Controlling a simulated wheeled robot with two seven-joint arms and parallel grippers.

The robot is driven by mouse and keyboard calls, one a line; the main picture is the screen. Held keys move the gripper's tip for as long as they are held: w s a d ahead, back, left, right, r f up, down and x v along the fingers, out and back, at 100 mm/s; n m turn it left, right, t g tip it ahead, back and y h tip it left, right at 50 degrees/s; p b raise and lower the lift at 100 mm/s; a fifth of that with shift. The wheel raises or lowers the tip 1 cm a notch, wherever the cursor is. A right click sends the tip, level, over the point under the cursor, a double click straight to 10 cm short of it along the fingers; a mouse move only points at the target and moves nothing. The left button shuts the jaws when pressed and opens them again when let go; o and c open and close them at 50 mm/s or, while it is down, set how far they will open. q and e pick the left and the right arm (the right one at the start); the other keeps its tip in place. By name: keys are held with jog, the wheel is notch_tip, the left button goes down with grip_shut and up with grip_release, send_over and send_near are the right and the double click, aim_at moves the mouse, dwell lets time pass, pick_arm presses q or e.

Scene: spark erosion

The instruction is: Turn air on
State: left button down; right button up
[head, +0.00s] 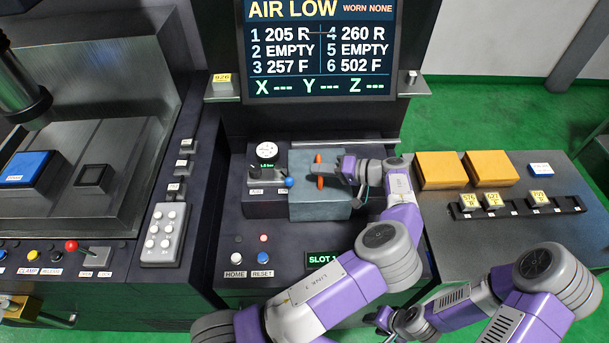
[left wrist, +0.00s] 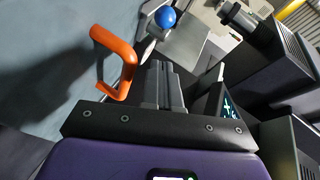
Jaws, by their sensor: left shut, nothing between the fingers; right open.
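The air lever with a blue ball knob (head: 289,182) stands on a small dark panel (head: 262,208) below a round gauge (head: 267,152). The knob also shows at the top of the left wrist view (left wrist: 165,17). An orange handle (head: 319,170) is on the grey-blue box right of the lever; it shows left of my fingers in the wrist view (left wrist: 127,60). My left gripper (head: 345,170) is shut and empty, over the box, to the right of the knob and apart from it. My right gripper (head: 384,318) is open at the bottom, partly hidden.
The screen (head: 320,45) reads AIR LOW. HOME and RESET buttons (head: 264,257) sit below the lever panel. Yellow blocks (head: 440,170) and a black rack (head: 515,206) with labelled pieces stand on the right bench.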

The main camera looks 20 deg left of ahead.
aim_at(284, 176)
pick_arm(q)
jog(key=a, duration=0.1)
jog(key=s+a+f, duration=0.1)
jog(key=a, duration=0.1)
jog(key=shift+s+f, duration=0.25)
jog(key=shift+s, duration=0.1)
jog(key=shift+s+a+f+p, duration=0.3)
jog(key=shift+s+a+f, duration=0.1)
jog(key=shift+s+a, duration=0.15)
pick_arm(e)
jog(key=shift+r, duration=0.35)
pick_arm(q)
jog(key=shift+d, duration=0.15)
pick_arm(e)
jog(key=shift+w, duration=0.1)
